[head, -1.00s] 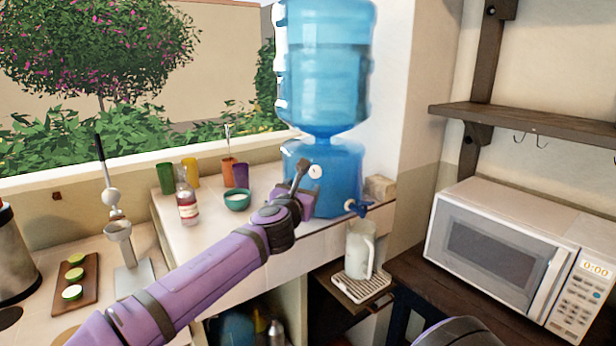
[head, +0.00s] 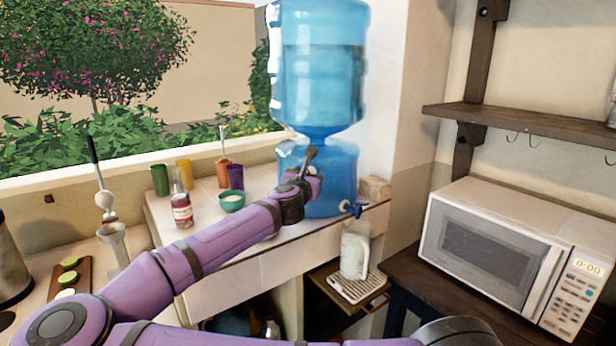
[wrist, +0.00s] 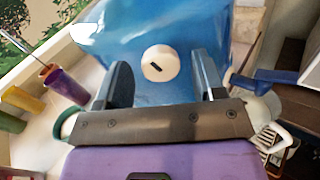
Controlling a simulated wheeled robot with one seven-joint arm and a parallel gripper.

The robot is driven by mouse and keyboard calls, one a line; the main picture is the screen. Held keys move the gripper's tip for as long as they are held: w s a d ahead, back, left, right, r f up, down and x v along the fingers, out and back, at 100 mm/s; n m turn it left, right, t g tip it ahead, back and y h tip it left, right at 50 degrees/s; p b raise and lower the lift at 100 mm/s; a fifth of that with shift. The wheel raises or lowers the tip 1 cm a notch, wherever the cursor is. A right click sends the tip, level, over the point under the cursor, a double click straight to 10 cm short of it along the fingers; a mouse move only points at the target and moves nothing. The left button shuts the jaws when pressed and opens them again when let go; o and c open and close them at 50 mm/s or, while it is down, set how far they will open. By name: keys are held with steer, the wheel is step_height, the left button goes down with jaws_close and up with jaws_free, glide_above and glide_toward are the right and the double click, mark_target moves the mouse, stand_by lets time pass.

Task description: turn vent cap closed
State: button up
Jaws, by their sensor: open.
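The vent cap is a round white knob (wrist: 160,63) with a dark slot mark, on the front of the blue dispenser base (head: 335,185). In the wrist view the slot mark lies tilted, near horizontal. My gripper (wrist: 164,82) is open, with one finger on each side of the cap in that view. The fingers look apart from the cap, and I cannot tell how far in front of it they are. In the head view my gripper (head: 306,170) is in front of the base and hides most of the cap.
A blue tap (head: 352,208) sits right of my gripper, above a white pitcher (head: 355,250). A teal bowl (head: 231,202), a bottle (head: 181,207) and several coloured cups stand left on the counter. A microwave (head: 515,258) is at right.

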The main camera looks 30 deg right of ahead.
steer(key=c, duration=0.9)
steer(key=shift+m, duration=0.4)
steer(key=m+y, duration=0.1)
steer(key=m, duration=1.2)
steer(key=m+y, duration=0.1)
steer(key=m, duration=0.5)
steer(key=shift+s+d+r+m+t+y, duration=0.15)
steer(key=shift+m+t+y, duration=0.15)
steer(key=shift+t, duration=0.1)
